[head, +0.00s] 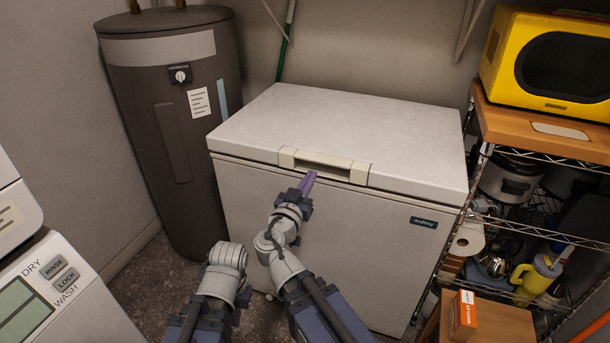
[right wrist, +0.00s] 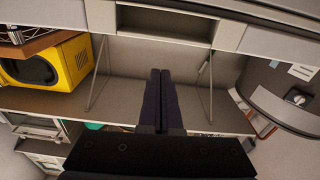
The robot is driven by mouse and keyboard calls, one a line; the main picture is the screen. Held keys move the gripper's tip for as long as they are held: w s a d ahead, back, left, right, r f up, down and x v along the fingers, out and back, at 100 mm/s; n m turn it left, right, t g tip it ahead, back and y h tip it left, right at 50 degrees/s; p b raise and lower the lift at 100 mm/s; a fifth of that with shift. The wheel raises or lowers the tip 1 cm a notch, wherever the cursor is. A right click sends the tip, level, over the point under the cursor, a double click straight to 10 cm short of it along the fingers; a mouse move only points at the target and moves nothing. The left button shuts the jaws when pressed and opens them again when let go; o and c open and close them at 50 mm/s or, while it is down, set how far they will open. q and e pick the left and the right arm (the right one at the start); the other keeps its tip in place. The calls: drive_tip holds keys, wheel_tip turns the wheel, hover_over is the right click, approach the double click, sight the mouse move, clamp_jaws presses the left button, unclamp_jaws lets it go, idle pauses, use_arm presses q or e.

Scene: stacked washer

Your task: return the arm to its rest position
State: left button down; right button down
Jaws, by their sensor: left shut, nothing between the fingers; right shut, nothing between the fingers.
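My right arm reaches up in the head view, and its gripper (head: 308,183) is shut and empty. Its fingertips are just below the handle of the white chest freezer (head: 330,230); I cannot tell whether they touch it. In the right wrist view the two dark fingers (right wrist: 161,100) lie side by side with no gap, pointing toward the recessed freezer handle (right wrist: 165,22). My left arm shows at the lower middle of the head view, folded, with its white joint (head: 228,256) uppermost. Its fingers are not visible. The freezer lid (head: 350,130) is down.
A dark water heater (head: 165,120) stands left of the freezer. A washer panel (head: 60,295) is at lower left. At right is a wire shelf (head: 520,225) with a yellow microwave (head: 550,65) above; an orange box (head: 463,315) stands in front. Some bare floor shows left of my arms.

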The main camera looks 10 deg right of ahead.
drive_tip(key=s+f+n+g+y+p, duration=0.25)
drive_tip(key=s+g+p, duration=0.6)
drive_tip(key=p, duration=0.55)
drive_tip(key=s+a+r+n+g+y+p, duration=0.1)
drive_tip(key=s+a+n+g+y+p, duration=0.6)
drive_tip(key=s+a+p, duration=0.2)
drive_tip(key=s+a, duration=0.2)
drive_tip(key=shift+a+r+n, duration=0.35)
drive_tip(key=shift+r, duration=0.05)
